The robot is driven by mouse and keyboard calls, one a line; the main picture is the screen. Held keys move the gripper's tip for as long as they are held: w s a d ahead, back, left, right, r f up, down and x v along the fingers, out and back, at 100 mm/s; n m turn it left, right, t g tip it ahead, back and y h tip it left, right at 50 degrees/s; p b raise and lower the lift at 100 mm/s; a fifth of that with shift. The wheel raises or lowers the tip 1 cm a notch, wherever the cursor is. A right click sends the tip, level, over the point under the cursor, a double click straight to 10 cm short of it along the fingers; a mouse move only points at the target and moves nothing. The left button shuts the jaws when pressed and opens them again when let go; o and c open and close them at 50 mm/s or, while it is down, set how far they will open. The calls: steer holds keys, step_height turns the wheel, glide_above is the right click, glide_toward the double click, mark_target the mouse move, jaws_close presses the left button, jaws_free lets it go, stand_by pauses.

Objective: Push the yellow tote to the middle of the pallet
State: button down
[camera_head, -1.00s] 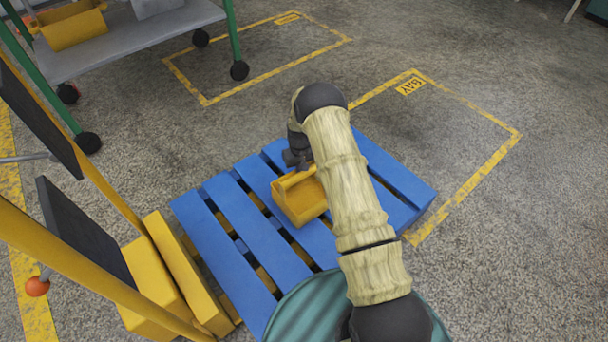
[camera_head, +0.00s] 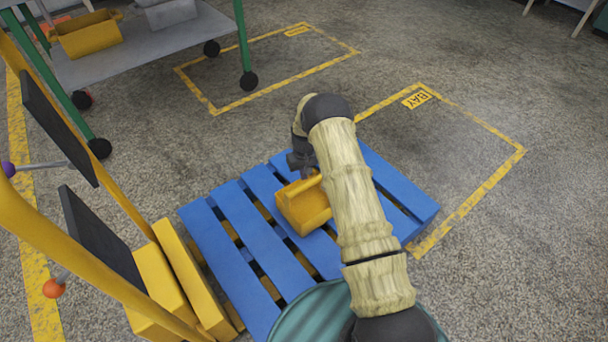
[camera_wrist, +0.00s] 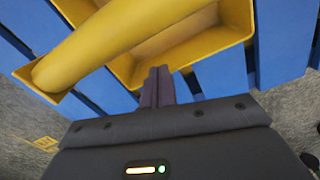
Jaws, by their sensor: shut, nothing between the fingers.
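The yellow tote (camera_head: 304,207) sits on the blue slatted pallet (camera_head: 228,236), right of the pallet's middle, partly hidden behind my arm. It is an open box with a thick handle bar. My gripper (camera_head: 308,174) is at the tote's far side in the head view. In the wrist view, the tote (camera_wrist: 190,47) fills the upper middle, with its rounded bar at the left. My gripper's fingers (camera_wrist: 158,75) are shut together and empty, with their tips at the tote's near edge. I cannot tell whether they touch it.
A yellow lift frame (camera_head: 170,290) with black panels stands against the pallet's left end. A grey cart (camera_head: 150,45) holding another yellow tote (camera_head: 88,36) and a grey tote (camera_head: 170,13) is at the upper left. Floor beyond the pallet, marked with yellow lines, is clear.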

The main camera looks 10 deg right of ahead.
step_height(320, 180, up, 7)
steer(key=p, duration=0.4)
steer(key=shift+p, duration=0.3)
